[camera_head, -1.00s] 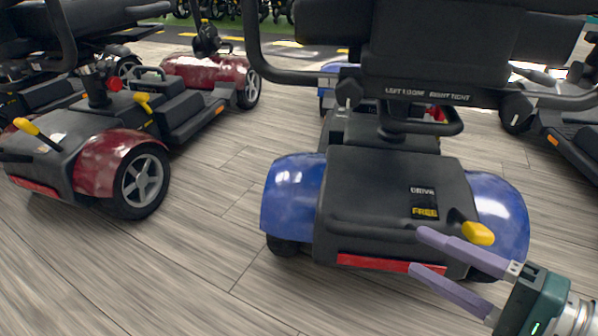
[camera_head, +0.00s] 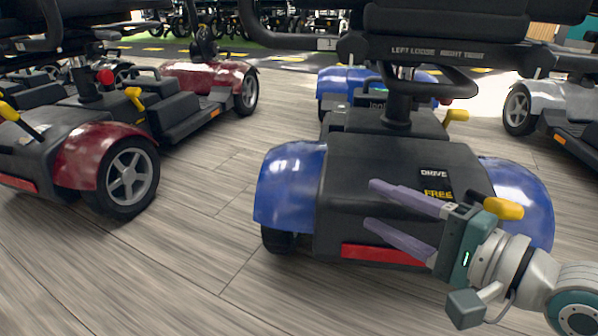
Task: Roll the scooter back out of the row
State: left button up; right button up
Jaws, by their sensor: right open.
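The blue scooter (camera_head: 290,185) stands in the middle with its rear toward me. Its black rear cover (camera_head: 360,180) carries a DRIVE / FREE label (camera_head: 436,184). A yellow lever (camera_head: 503,208) sticks out at the right of the label. The black seat (camera_head: 440,20) is above, with a bar lettered LEFT LOOSE and RIGHT TIGHT (camera_head: 437,52) under it. My right gripper (camera_head: 370,205) is open and empty, in front of the rear cover, its fingers pointing left. Its wrist is close to the yellow lever; I cannot tell whether they touch. My left gripper is not in view.
A red scooter (camera_head: 95,160) stands to the left, with bare plank floor (camera_head: 205,190) between it and the blue one. A grey scooter (camera_head: 560,105) is at the right. Another blue scooter (camera_head: 345,80) stands beyond. Floor near me at the left is clear.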

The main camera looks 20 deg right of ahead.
grip_shut()
dwell(0.5)
dwell(1.0)
